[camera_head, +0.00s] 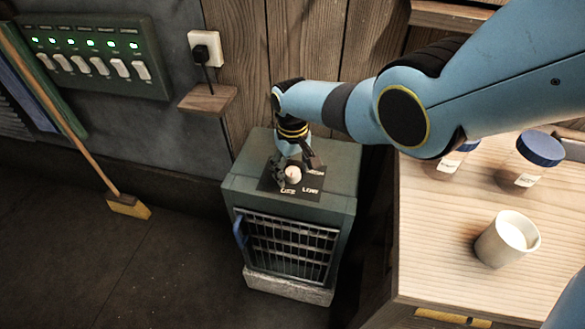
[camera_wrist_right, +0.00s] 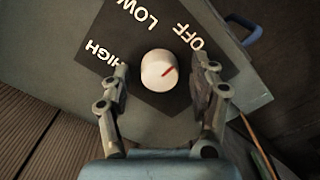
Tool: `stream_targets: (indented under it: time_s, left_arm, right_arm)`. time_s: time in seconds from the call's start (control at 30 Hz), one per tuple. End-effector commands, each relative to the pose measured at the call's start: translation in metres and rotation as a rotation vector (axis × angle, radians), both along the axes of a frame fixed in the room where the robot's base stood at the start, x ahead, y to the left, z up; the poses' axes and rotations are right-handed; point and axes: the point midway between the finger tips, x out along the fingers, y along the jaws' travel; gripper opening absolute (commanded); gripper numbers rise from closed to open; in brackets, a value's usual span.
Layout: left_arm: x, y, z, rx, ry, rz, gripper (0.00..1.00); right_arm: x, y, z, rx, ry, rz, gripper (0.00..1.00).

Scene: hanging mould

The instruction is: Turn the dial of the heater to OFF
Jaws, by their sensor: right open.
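The heater (camera_head: 335,205) is a grey-green box with a barred front grille. A dark label plate on its top carries the white dial (camera_head: 293,174). In the right wrist view the dial (camera_wrist_right: 152,68) shows a red mark right of its middle, slanting up to the right. My right gripper (camera_wrist_right: 160,77) is open, one finger on each side of the dial, with gaps between. My left gripper is not in view.
A wooden table (camera_head: 425,255) at the right holds a white cup (camera_head: 497,246) and blue-lidded jars (camera_head: 520,165). A small shelf (camera_head: 207,99) with a plugged socket (camera_head: 206,48) is behind. A broom (camera_head: 128,206) leans left, below a switch panel (camera_head: 95,55).

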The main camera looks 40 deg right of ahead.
Motion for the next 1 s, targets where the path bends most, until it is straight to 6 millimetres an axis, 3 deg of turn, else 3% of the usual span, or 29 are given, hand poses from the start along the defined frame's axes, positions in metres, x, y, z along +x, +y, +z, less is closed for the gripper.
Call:
stream_targets:
  time_s: [0.17,0.37,0.8,1.0]
  left_arm:
    - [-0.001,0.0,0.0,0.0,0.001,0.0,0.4]
    - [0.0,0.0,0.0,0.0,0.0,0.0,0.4]
    - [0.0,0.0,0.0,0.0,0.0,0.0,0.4]
    - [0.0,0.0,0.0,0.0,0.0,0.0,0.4]
  right_arm:
    - [0.0,0.0,0.002,0.0,-0.001,0.0,0.61]
    - [0.001,-0.001,0.019,0.0,-0.003,0.0,0.61]
    - [0.001,-0.001,0.1,-0.001,-0.004,0.0,0.61]
    - [0.0,0.0,0.118,0.0,0.0,0.0,0.61]
